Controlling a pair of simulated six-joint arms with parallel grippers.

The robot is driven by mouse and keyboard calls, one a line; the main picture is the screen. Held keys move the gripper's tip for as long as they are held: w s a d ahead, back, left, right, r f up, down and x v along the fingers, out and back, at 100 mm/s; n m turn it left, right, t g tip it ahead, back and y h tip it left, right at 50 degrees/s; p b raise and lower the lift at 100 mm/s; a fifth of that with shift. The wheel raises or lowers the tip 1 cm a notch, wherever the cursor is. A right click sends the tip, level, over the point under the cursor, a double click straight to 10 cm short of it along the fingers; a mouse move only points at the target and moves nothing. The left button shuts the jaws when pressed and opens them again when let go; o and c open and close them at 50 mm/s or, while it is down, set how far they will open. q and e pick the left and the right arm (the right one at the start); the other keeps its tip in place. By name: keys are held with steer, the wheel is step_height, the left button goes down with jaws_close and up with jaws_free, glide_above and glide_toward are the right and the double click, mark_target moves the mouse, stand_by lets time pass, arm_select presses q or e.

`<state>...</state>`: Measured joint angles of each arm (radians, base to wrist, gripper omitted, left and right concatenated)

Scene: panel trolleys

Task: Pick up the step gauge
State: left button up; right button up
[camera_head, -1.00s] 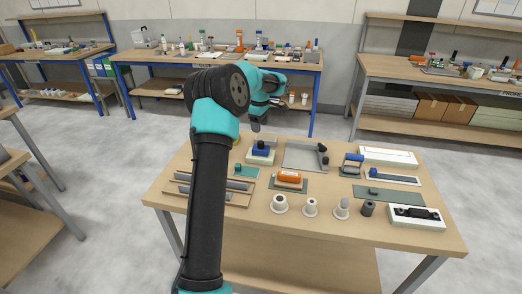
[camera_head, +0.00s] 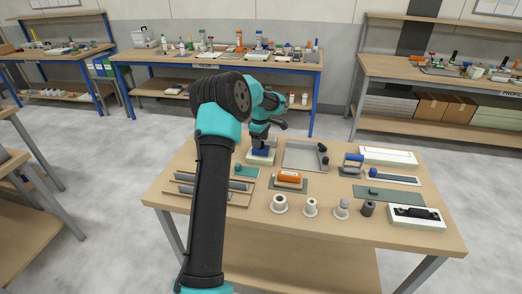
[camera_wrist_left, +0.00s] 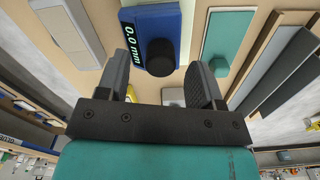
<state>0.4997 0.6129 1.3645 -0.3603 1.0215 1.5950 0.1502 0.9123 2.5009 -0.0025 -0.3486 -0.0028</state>
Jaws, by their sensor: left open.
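The step gauge, as I take it, is a blue block (camera_head: 262,153) with a black knob and a "0.0 mm" display. It stands on a pale pad near the back left of the trolley top. In the left wrist view the gauge (camera_wrist_left: 153,25) shows at the top, its knob between the finger lines. My left gripper (camera_head: 260,141) is just above it, pointing down and partly hidden by my arm. Its two fingers (camera_wrist_left: 158,72) are apart with nothing held between them. Contact with the gauge cannot be made out. My right gripper is not in view.
A teal plate (camera_head: 245,172) lies just in front of the gauge. A wooden tray with grey strips (camera_head: 237,186) is at front left. A grey tray (camera_head: 300,155) stands to the right. An orange block (camera_head: 289,177) and several round pieces are in front.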

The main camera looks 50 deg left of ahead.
arm_select(q)
steer(key=shift+f, duration=0.7)
steer(key=shift+c, duration=0.3)
jaws_close()
